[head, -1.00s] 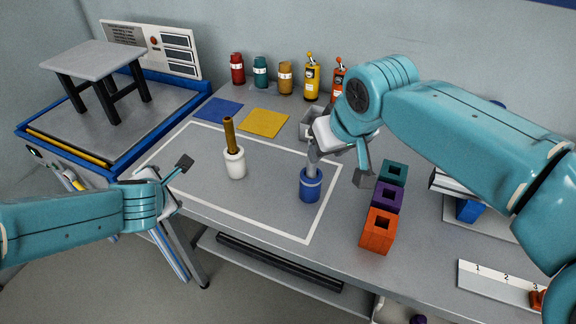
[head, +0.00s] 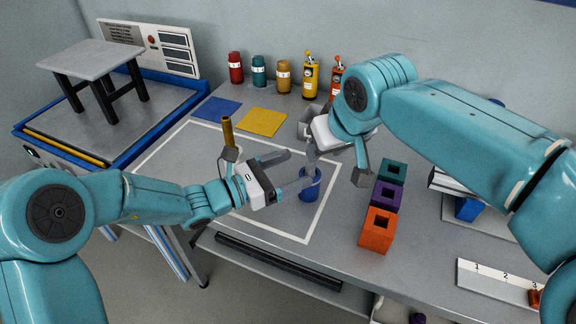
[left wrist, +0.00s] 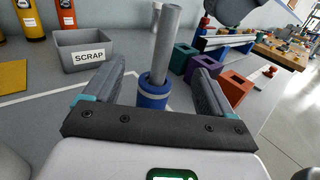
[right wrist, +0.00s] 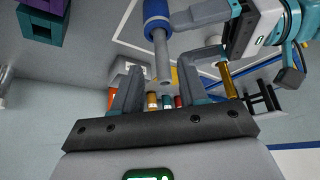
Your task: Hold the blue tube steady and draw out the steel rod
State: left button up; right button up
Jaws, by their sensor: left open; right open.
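The blue tube (head: 309,190) stands upright on the table with the grey steel rod (head: 311,158) rising from its top. My left gripper (head: 293,171) is open and low beside the tube. In the left wrist view the blue tube (left wrist: 152,93) and rod (left wrist: 167,42) show ahead, between the spread fingers, with no contact visible. My right gripper (head: 336,166) is open above and behind the tube. In the right wrist view the rod (right wrist: 162,56) points into the gap between its fingers, and the tube (right wrist: 157,15) is farther off.
A brown rod (head: 227,131) stands close behind my left gripper, which hides most of its white holder. Green, purple and orange (head: 377,231) blocks with square holes stand right of the tube. A grey scrap bin (left wrist: 83,50) is behind. The front table area is clear.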

aim_at(316, 179)
pick_arm(q)
jog(key=f, duration=0.7)
jog(key=shift+d, duration=0.2)
jog(key=x, duration=0.6)
jog(key=shift+w, duration=0.1)
jog(key=shift+w+d+r, duration=0.2)
jog(key=shift+d, duration=0.15)
jog(key=shift+w+d, duration=0.1)
jog(key=shift+w, duration=0.05)
